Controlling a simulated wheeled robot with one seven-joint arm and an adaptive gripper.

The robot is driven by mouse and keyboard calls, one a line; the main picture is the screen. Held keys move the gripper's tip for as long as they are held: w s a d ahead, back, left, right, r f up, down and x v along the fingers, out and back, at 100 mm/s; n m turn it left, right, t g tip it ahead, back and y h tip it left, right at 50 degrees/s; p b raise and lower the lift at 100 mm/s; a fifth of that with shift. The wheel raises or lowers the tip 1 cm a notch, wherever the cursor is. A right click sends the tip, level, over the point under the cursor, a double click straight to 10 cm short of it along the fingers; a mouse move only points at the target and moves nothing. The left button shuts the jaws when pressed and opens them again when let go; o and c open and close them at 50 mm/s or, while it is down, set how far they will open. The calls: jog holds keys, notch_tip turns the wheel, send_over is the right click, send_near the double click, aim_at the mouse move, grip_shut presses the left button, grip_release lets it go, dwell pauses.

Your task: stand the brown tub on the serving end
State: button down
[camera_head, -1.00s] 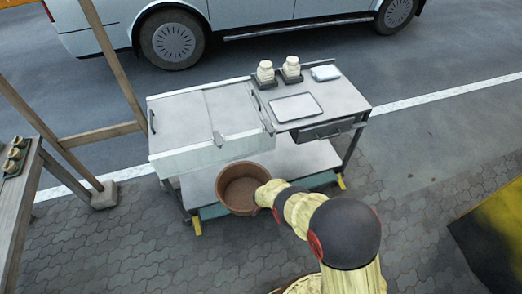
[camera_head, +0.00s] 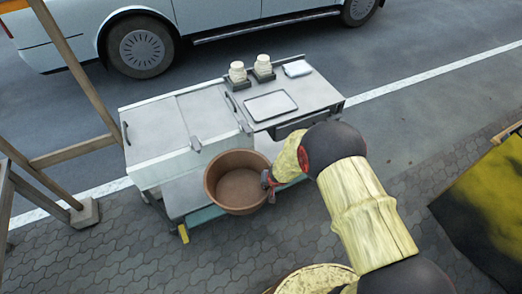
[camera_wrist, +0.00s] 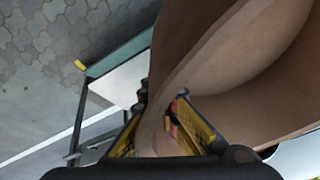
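The brown tub (camera_head: 238,190) is a round, open and apparently empty bowl-like vessel, held upright in front of the cart. My gripper (camera_head: 269,182) is at the right side of its rim. In the wrist view the fingers (camera_wrist: 165,128) close on the wall of the tub (camera_wrist: 222,68), one on each side. The serving end (camera_head: 300,92) appears to be the right part of the cart top, which carries a small tray (camera_head: 270,105), two stacks of pale cups (camera_head: 250,70) and a folded white cloth (camera_head: 297,68). The tub hides part of the cart's lower shelf.
The cart's left part has closed lids (camera_head: 170,125) with handles. A wooden post frame (camera_head: 75,60) stands at the left. A van (camera_head: 200,30) is parked behind. A dark and yellow cover (camera_head: 490,200) lies at the right.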

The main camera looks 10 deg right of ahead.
jog(key=s+d+r+n, duration=0.1)
jog(key=d+r, duration=0.1)
jog(key=r, duration=0.5)
jog(key=s+d+r+n+y, duration=0.1)
jog(key=s+d+r+n, duration=0.1)
jog(key=r, duration=0.6)
jog(key=shift+s+d, duration=0.15)
jog(key=shift+d, duration=0.45)
jog(key=shift+r, duration=0.15)
